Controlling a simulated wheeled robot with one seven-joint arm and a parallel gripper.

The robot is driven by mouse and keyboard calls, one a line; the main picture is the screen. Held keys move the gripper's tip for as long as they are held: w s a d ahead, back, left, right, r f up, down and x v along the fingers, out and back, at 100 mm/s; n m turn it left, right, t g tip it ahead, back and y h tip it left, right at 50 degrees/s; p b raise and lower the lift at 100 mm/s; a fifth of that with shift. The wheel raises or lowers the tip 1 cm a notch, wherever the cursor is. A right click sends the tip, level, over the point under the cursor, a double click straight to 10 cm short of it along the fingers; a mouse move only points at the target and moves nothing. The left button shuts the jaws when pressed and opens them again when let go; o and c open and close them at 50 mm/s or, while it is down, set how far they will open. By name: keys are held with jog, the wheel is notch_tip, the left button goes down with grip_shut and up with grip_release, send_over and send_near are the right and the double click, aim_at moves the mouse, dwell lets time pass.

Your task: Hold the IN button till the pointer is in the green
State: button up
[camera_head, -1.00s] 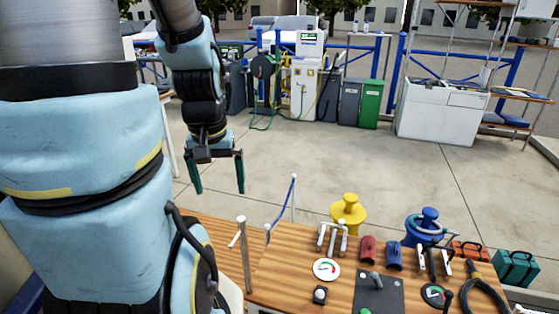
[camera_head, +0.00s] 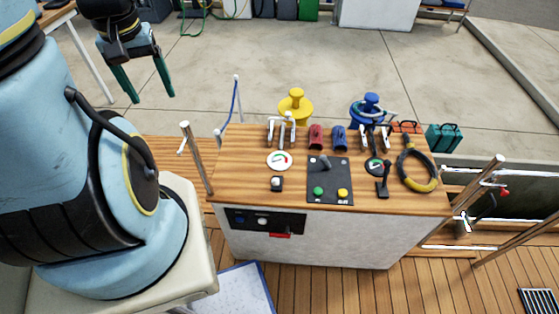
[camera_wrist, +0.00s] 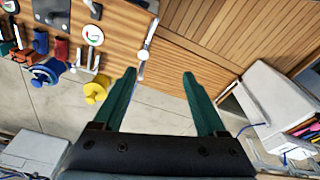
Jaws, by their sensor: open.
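A black panel (camera_head: 325,172) on the wooden console top carries a lever, a green button (camera_head: 318,191) and a yellow button (camera_head: 342,192). The labels under the buttons are too small to read surely. A white dial (camera_head: 279,161) with a red and green arc lies left of the panel; a darker-rimmed dial (camera_head: 375,167) lies right of it. I cannot tell where either pointer stands. The white dial also shows in the wrist view (camera_wrist: 93,34). My gripper (camera_head: 153,96) is open and empty, in the air left of and beyond the console, well apart from the buttons.
A small box with a white knob (camera_head: 277,184) sits below the white dial. A yellow winch (camera_head: 295,105) and a blue winch (camera_head: 370,110) stand behind the console. A metal post (camera_head: 196,158) rises at its left edge. A coiled hose (camera_head: 417,165) lies at right.

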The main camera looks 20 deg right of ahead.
grip_shut()
dwell(0.4)
dwell(0.9)
